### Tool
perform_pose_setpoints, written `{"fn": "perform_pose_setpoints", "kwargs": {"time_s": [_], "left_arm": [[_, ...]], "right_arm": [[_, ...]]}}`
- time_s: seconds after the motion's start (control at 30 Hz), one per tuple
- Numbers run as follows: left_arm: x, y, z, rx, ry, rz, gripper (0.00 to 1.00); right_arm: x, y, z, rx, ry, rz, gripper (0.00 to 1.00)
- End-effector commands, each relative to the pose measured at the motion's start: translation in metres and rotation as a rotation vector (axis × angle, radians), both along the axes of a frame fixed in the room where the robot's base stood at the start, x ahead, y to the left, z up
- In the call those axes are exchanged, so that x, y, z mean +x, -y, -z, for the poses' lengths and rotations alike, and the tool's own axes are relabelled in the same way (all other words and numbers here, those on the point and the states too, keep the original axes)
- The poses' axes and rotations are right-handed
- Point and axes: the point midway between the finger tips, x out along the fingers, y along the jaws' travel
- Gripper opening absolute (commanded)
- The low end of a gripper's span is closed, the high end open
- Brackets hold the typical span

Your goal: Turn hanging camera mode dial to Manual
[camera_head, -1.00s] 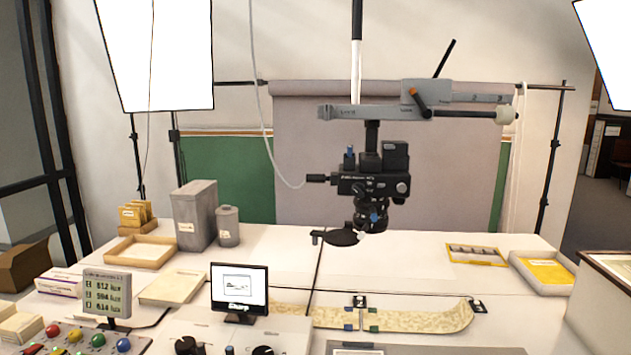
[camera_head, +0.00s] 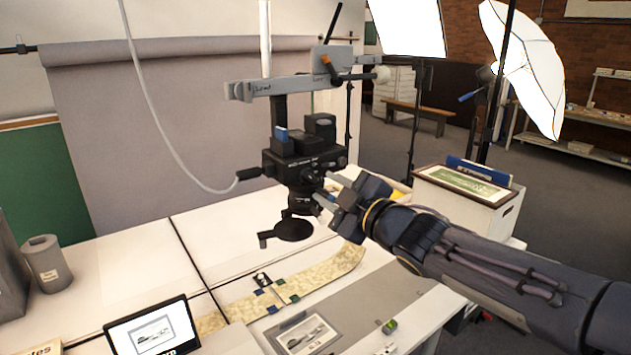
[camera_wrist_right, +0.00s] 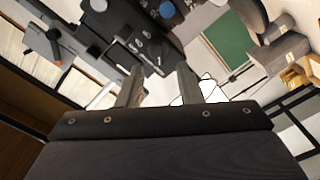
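The hanging camera (camera_head: 300,155) is black and hangs lens-down from a grey horizontal arm (camera_head: 290,87) above the white table. A blue-topped part (camera_head: 281,133) stands on its upper left side. In the right wrist view the camera body (camera_wrist_right: 140,35) fills the top, with a blue round part (camera_wrist_right: 167,10). I cannot tell for sure which part is the mode dial. My right gripper (camera_head: 331,189) is at the camera's lower right side. Contact with the camera cannot be told. My left gripper is out of view.
Below the camera, a dark round plate on a bracket (camera_head: 292,230) hangs over the table. A patterned strip (camera_head: 250,303) and a small monitor (camera_head: 152,330) are on the table. A framed picture box (camera_head: 464,195) stands behind my right arm. A grey cable (camera_head: 165,135) loops to the camera's left.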

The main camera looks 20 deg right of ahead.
Motion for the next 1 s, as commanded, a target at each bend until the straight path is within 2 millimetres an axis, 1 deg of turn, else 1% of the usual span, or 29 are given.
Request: {"fn": "perform_pose_setpoints", "kwargs": {"time_s": [0.03,0.1,0.2,0.3,0.43,0.63,0.67,0.9,1.0], "left_arm": [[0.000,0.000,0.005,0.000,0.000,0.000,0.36],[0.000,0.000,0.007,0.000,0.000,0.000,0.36],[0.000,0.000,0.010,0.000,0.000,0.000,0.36],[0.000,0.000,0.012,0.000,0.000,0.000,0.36],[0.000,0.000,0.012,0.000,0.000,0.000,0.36],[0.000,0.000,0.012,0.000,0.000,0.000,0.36],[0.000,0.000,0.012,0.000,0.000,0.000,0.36],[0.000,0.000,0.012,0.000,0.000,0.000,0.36],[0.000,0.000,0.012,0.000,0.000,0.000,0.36]], "right_arm": [[0.009,-0.003,0.003,0.003,-0.001,-0.001,0.33],[0.020,-0.007,0.003,0.002,-0.002,-0.001,0.33],[0.032,-0.012,0.002,0.004,-0.001,0.000,0.33],[0.041,-0.015,0.001,0.003,-0.001,0.001,0.33],[0.045,-0.016,0.001,0.000,-0.002,0.002,0.33],[0.045,-0.016,0.000,0.001,-0.003,0.003,0.33],[0.045,-0.016,0.000,0.001,-0.003,0.003,0.31],[0.045,-0.016,0.000,0.001,-0.003,0.003,0.00],[0.045,-0.016,0.001,0.001,-0.003,0.003,0.00]]}}
